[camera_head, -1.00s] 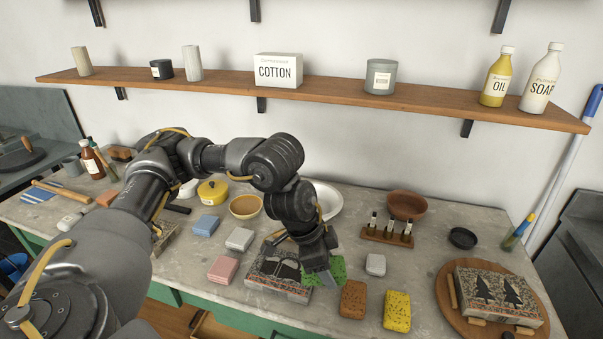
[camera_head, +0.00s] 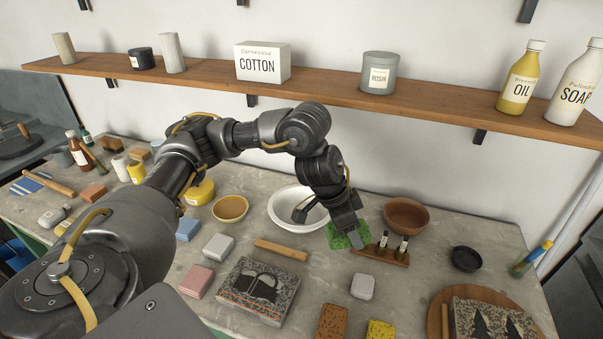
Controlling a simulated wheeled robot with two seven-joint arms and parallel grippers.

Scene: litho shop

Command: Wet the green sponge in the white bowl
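My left gripper (camera_head: 347,226) comes in from the left and is shut on the green sponge (camera_head: 355,241), with its fingers pointing down. The fingers cover part of the sponge. The sponge hangs to the right of the white bowl (camera_head: 276,214) and overlaps the left end of the small wooden rack in the picture; its exact height cannot be told. The wide white bowl stands at the back of the table, partly hidden behind my gripper and wrist. My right gripper is not in view.
A small wooden rack with dark vials (camera_head: 402,259) and a brown bowl (camera_head: 406,214) stand right of the sponge. A wooden bar (camera_head: 281,250), a grey block (camera_head: 363,287) and a patterned stone (camera_head: 257,291) lie in front. A yellow bowl (camera_head: 230,209) stands left. The shelf (camera_head: 330,91) runs above.

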